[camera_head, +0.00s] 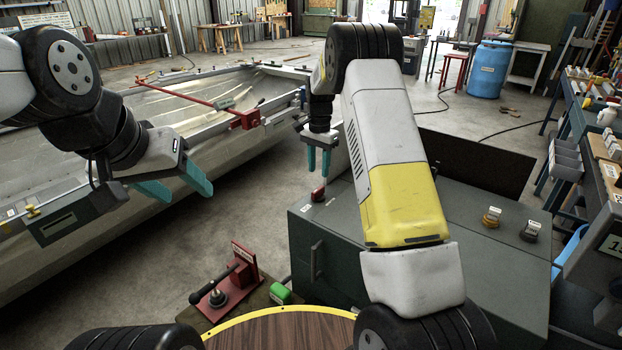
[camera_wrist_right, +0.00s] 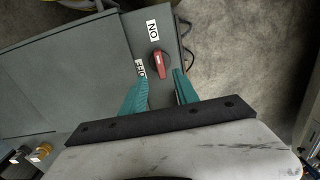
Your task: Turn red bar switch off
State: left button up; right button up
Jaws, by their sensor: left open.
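The red bar switch (camera_wrist_right: 160,62) is on top of the grey cabinet (camera_wrist_right: 60,75). In the right wrist view its bar runs roughly up and down the picture, roughly in line with the ON label (camera_wrist_right: 152,30). The OFF label (camera_wrist_right: 140,68) is to its left. The switch also shows small in the head view (camera_head: 318,193). My right gripper (camera_head: 319,164) is open above the switch, fingers pointing down. In the right wrist view its teal fingertips (camera_wrist_right: 160,74) lie on either side of the bar, apart from it. My left gripper (camera_head: 188,193) is open and empty above the floor, near the boat hull.
The bare hull (camera_head: 190,110) fills the left, with a red bar clamp (camera_head: 240,118) across its rim. Two knobs, yellow (camera_head: 491,217) and dark (camera_head: 530,231), sit on the cabinet top.

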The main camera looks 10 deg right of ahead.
aim_at(318, 189)
notch_tip(318, 189, down, 8)
dwell(0.5)
jog(key=shift+c, duration=0.3)
grip_shut()
